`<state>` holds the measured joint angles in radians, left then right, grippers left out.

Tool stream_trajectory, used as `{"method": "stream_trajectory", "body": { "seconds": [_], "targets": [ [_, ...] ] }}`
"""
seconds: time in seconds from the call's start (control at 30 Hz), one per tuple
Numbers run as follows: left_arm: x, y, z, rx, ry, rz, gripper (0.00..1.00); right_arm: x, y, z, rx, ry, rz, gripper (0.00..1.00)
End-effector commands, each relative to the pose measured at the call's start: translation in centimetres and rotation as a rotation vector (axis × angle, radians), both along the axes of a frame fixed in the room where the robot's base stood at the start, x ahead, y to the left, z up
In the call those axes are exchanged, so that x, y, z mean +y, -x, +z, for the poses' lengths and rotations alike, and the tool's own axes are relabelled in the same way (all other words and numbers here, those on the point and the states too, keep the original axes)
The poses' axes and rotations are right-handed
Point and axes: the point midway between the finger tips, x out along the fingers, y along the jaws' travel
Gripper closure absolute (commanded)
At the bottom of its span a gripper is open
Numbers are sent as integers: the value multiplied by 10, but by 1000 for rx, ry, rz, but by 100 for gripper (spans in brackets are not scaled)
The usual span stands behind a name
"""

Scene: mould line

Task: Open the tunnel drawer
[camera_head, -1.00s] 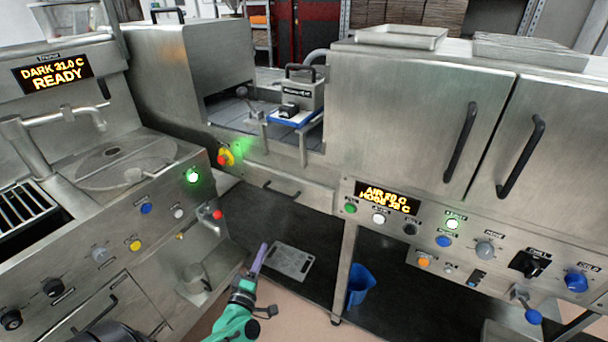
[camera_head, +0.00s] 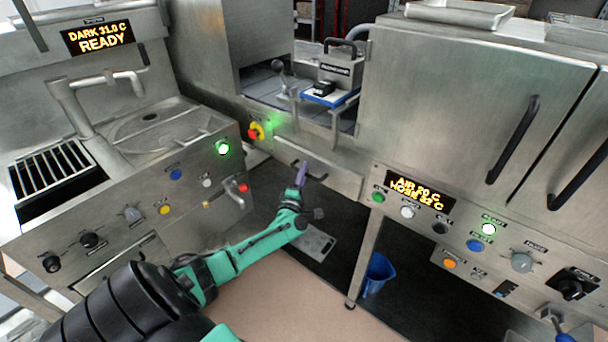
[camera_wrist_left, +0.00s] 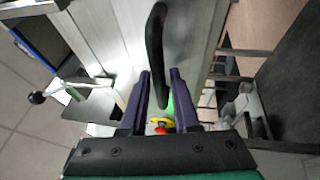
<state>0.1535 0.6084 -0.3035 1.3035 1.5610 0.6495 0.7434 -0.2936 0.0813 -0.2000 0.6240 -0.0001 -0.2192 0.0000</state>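The tunnel drawer (camera_head: 335,181) is a flat steel front low under the tunnel opening, with a dark bar handle (camera_head: 318,178). It looks shut. My left gripper (camera_head: 302,167) is at this handle, its purple fingers overlapping it in the head view. In the left wrist view, the two fingers (camera_wrist_left: 161,73) stand apart and the black handle (camera_wrist_left: 155,40) runs into the gap between them. The fingers are not closed on it, and a gap shows on the handle's sides. The drawer front (camera_wrist_left: 192,35) lies behind the handle. My right gripper is in neither view.
A yellow-and-red emergency button (camera_head: 256,132) sits left of the drawer. The right cabinet's control panel (camera_head: 420,190) and leg (camera_head: 366,262) stand to the right. A blue bin (camera_head: 376,273) and a flat grey plate (camera_head: 318,243) are on the dark floor. Space before the drawer is clear.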

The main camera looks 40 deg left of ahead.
Motion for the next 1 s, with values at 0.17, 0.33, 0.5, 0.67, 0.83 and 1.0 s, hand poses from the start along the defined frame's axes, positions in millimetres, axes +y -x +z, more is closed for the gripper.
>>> {"method": "stream_trajectory", "body": {
  "seconds": [0.17, 0.33, 0.5, 0.67, 0.83, 1.0],
  "targets": [
    [0, 0, 0, 0, 0, 0, 70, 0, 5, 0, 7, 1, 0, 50],
    [0, 0, 0, 0, 0, 0, 100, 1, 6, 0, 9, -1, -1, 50],
    [0, 0, 0, 1, 0, -1, 100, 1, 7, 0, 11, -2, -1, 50],
    [0, 0, 0, 1, 0, -1, 100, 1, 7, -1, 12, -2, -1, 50],
    [0, 0, 0, 1, 0, -1, 100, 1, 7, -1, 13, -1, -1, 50],
    [-1, 0, -1, 1, 0, -1, 100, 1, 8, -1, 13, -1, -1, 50]
  ]
}}
